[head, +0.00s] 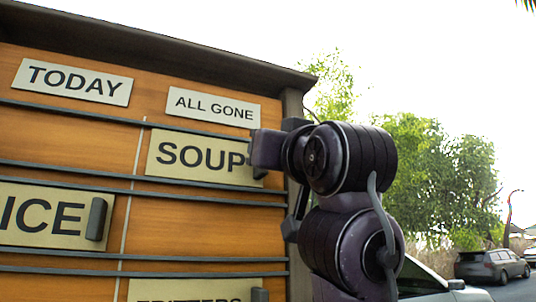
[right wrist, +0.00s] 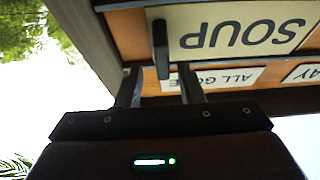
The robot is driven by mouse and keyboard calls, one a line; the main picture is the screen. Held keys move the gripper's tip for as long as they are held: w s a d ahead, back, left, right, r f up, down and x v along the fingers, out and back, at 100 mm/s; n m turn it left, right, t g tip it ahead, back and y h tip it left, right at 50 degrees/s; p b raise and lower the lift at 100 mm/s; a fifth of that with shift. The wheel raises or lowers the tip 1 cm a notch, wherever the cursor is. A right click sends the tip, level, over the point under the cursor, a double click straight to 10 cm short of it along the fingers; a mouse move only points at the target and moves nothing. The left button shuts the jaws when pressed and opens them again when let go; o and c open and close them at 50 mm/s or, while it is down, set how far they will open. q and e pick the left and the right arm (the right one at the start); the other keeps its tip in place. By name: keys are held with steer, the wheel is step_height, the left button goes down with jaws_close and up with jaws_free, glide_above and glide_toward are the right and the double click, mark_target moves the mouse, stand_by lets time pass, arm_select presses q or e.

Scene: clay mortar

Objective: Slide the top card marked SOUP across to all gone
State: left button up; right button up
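The cream SOUP card (head: 200,172) sits on the top rail of the board, right of the thin divider line and below the ALL GONE sign (head: 212,106). In the right wrist view the SOUP card (right wrist: 245,35) appears upside down, with its dark upright handle (right wrist: 160,45) at one end. My right gripper (right wrist: 160,68) is open, its two fingers apart on either side of the handle's end. I cannot tell whether either finger touches it. In the head view my right arm hides the card's right end. My left gripper is not in view.
The TODAY sign (head: 73,82) heads the left column, whose top slot is empty. A card reading ICE (head: 45,217), cut off at left, has its own handle (head: 97,218). A FRITTERS card (head: 185,291) shows low on the right. Dark rails (head: 60,170) cross the board.

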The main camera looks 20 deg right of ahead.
steer(key=b+v, duration=0.2)
steer(key=v, duration=0.4)
steer(key=shift+d, duration=0.15)
stand_by(0.3)
